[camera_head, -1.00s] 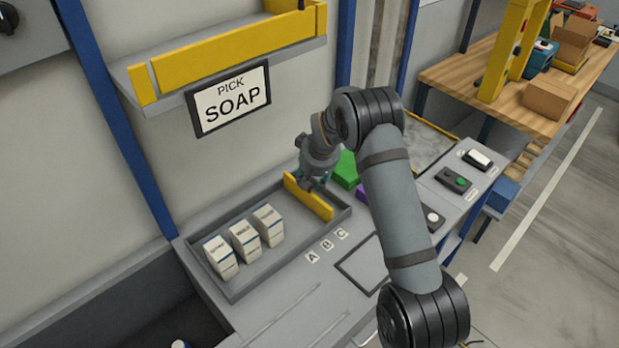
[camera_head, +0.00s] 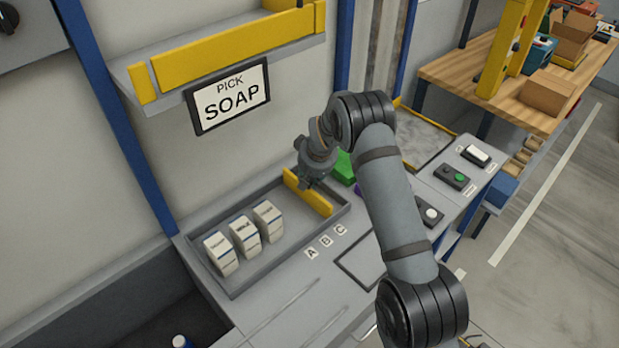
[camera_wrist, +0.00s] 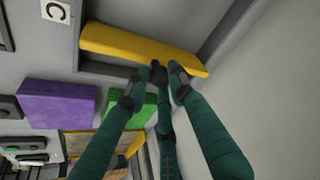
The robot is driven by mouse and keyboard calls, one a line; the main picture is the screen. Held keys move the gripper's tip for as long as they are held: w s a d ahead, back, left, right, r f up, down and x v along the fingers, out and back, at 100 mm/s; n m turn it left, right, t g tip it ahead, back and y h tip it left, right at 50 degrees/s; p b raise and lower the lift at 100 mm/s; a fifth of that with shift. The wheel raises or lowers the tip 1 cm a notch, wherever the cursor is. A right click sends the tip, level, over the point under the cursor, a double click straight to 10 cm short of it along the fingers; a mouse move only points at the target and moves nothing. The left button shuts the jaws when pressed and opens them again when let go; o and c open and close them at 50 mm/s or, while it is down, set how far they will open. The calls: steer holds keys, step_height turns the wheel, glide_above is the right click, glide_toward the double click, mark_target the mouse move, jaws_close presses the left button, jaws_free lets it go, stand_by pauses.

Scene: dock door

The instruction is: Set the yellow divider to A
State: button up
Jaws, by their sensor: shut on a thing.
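The yellow divider (camera_head: 318,201) stands across the grey tray (camera_head: 258,283), towards its right end. Its near end is closest to the C label (camera_head: 340,230); the B label (camera_head: 325,241) and A label (camera_head: 311,253) lie further left along the tray's front. My gripper (camera_head: 306,183) is shut on the divider, around the middle of its length. In the wrist view the divider (camera_wrist: 125,43) runs across the top and my fingertips (camera_wrist: 166,75) meet its edge; the exact contact is partly hidden. The C label (camera_wrist: 55,11) also shows there.
Several white cartons (camera_head: 245,237) stand in the tray left of the divider, with a gap between. A green block (camera_wrist: 130,108) and purple block (camera_wrist: 58,104) lie beyond the tray's right end. A shelf with a yellow front (camera_head: 240,47) overhangs behind.

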steer(key=shift+w+a+r, duration=0.1)
steer(key=shift+a+r, duration=0.05)
jaws_close()
